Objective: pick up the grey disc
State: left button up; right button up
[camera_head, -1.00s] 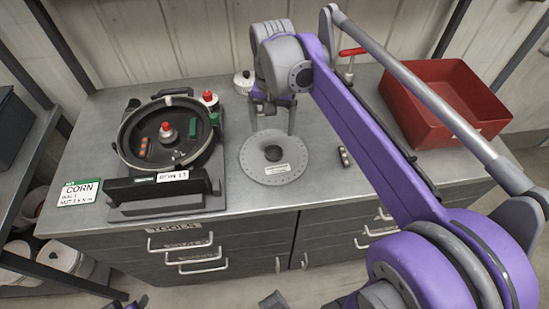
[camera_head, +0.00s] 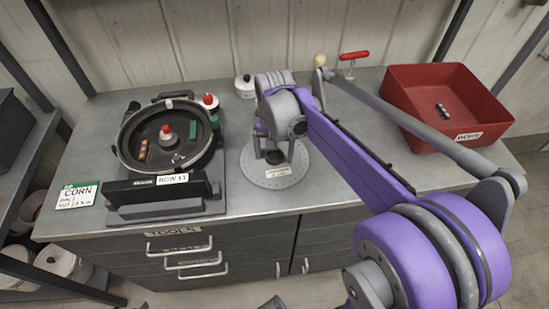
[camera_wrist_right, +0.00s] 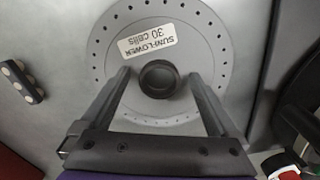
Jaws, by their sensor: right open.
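The grey disc (camera_head: 268,179) lies flat on the metal bench, right of the seed meter. It has a ring of small holes near its rim, a label reading "SUNFLOWER 30 cells" and a dark round knob (camera_wrist_right: 159,79) at its centre. The disc fills the middle of the right wrist view (camera_wrist_right: 205,45). My right gripper (camera_head: 274,158) is over the disc, open. In the wrist view its two fingers (camera_wrist_right: 159,75) stand on either side of the knob, with gaps visible. Whether the fingertips touch the disc cannot be told.
A red bin (camera_head: 405,85) at the right holds a small dark piece. Another dark piece (camera_wrist_right: 22,81) lies beside the disc. A white-lidded container (camera_head: 245,86) stands behind. A CORN card (camera_head: 75,197) is at the left.

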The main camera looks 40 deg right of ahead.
jog(key=shift+c, duration=0.2)
jog(key=c, duration=1.4)
